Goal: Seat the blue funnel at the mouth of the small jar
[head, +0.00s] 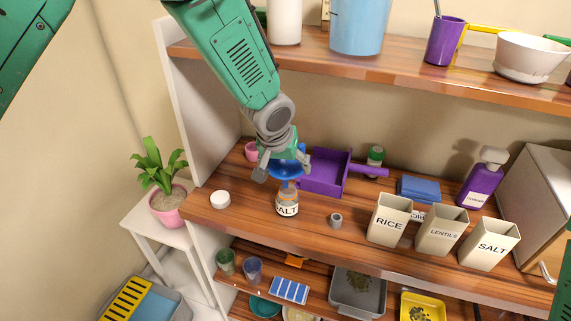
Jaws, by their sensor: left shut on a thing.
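The small jar (287,206), clear with a label ending in "ALT", stands upright on the wooden counter. The blue funnel (287,171) is directly above it, spout downward. My left gripper (285,168) comes from above and is shut on the funnel; its fingers hide part of the rim. The spout's lower end is at or just above the jar mouth; I cannot tell whether it is inside. My right gripper is out of view.
A white lid (220,199) lies left of the jar, and a small grey ring-like piece (336,219) lies right. A purple tray (326,187) sits behind. Open bins for rice (388,226), lentils (443,237) and salt (490,249) stand to the right. An upper shelf (400,75) overhangs the back.

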